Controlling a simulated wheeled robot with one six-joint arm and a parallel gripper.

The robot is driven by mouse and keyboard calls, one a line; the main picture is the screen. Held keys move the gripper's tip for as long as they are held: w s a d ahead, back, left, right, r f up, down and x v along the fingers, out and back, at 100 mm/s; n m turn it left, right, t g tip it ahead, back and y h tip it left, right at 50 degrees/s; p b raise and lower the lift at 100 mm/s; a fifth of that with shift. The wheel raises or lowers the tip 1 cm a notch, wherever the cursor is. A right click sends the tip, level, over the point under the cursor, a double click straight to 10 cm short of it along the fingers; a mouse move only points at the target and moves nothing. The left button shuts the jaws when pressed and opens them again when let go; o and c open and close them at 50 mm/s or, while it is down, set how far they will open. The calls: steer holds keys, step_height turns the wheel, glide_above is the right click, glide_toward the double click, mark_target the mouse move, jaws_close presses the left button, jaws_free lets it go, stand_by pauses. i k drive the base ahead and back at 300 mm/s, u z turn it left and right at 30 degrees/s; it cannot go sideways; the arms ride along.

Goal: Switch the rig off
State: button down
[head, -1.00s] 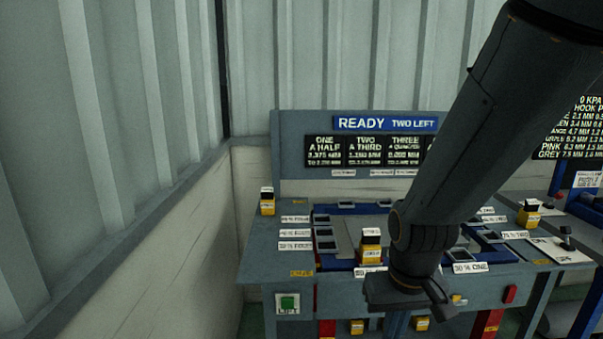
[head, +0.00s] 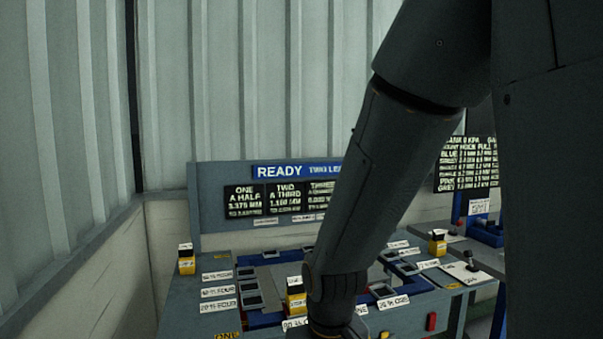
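The rig is a grey bench (head: 190,290) with an upright back panel. A blue sign (head: 280,171) on the panel reads READY and TWO, its end hidden behind my arm. A red part (head: 432,320) is on the bench's front at the right. A small dark lever (head: 472,262) stands on a white plate at the bench's right side. I cannot tell which part switches the rig off. My arm hangs down across the middle of the bench, and its wrist reaches the bottom edge of the picture. My gripper's fingers are below the frame.
Yellow-and-black blocks stand at the bench's left (head: 186,260), middle (head: 295,295) and right (head: 437,243). Dark-framed sockets with white labels lie on top. A corrugated wall (head: 70,120) closes the left side. A second board (head: 467,165) stands at the right.

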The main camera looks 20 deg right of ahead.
mark_target(469, 254)
steer(key=z, duration=0.6)
steer(key=k, duration=0.55)
steer(key=z, duration=0.3)
steer(key=i, duration=0.55)
steer(key=z, duration=0.3)
